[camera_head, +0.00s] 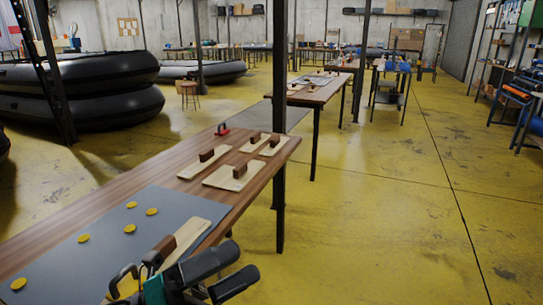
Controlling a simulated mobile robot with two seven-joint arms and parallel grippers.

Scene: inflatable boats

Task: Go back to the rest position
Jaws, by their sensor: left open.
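My left gripper (142,266) is at the bottom of the head view, over the near part of a long wooden table (125,200). Its jaws are apart and I see nothing held between them. Beside it, a pale wooden board (188,238) lies on a grey mat (95,222), partly hidden by the gripper. Several yellow discs (151,211) lie flat on the mat, to the left of the gripper and farther back. My right gripper is not in view.
Several pale boards with brown blocks (232,176) lie farther along the table, near a red object (222,130). A dark post (279,120) stands at the table's right edge. Black inflatable boats (75,90) are stacked at left. The yellow floor (390,220) at right is clear.

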